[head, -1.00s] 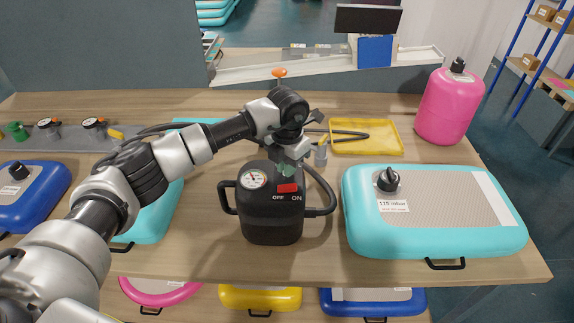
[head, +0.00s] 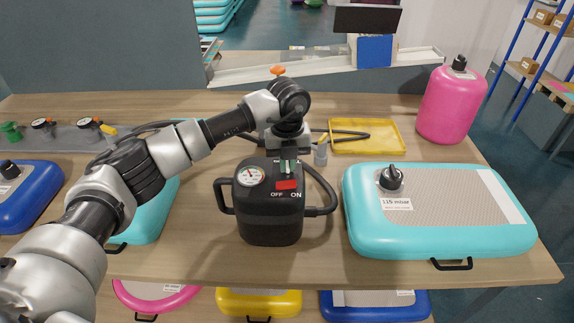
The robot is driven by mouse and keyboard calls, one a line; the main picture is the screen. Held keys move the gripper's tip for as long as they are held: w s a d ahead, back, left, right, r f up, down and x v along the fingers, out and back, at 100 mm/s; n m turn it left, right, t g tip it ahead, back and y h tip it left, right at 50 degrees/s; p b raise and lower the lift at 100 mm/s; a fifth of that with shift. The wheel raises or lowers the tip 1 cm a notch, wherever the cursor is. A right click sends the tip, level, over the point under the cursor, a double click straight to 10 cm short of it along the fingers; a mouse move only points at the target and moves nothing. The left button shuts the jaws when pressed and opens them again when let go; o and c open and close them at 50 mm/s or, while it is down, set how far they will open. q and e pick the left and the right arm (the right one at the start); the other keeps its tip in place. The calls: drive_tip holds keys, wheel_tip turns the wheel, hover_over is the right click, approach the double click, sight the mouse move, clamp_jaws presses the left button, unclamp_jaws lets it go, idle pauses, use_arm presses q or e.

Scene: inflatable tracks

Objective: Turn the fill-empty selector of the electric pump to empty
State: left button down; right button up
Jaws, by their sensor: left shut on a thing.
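The electric pump (head: 268,222) is a black box with a side handle, a round gauge (head: 250,174) and a red switch (head: 287,184) marked OFF and ON. It stands upright on the wooden table. My left gripper (head: 288,166) points down at the top of the pump, behind the red switch. It is shut on a small green piece, seemingly the fill-empty selector (head: 285,167). The fingers hide most of the selector, so its setting cannot be read. My right gripper is not in view.
A turquoise inflatable track (head: 440,205) with a valve lies to the right of the pump, and a hose curves beside the pump. A yellow tray (head: 375,147) and a pink canister (head: 450,105) stand behind. Bare table (head: 200,225) shows left of the pump.

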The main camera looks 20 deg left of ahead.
sight(288, 165)
use_arm(q)
drive_tip(key=n+b, duration=0.1)
drive_tip(key=n, duration=0.2)
drive_tip(key=shift+n, duration=0.3)
drive_tip(key=shift+w+d+r+n, duration=0.1)
drive_tip(key=shift+n, duration=1.3)
drive_tip(key=c, duration=1.2)
unclamp_jaws()
drive_tip(key=shift+b, duration=0.3)
wheel_tip(288, 165, up, 11)
drive_tip(key=shift+f+b, duration=0.1)
drive_tip(key=shift+b, duration=1.05)
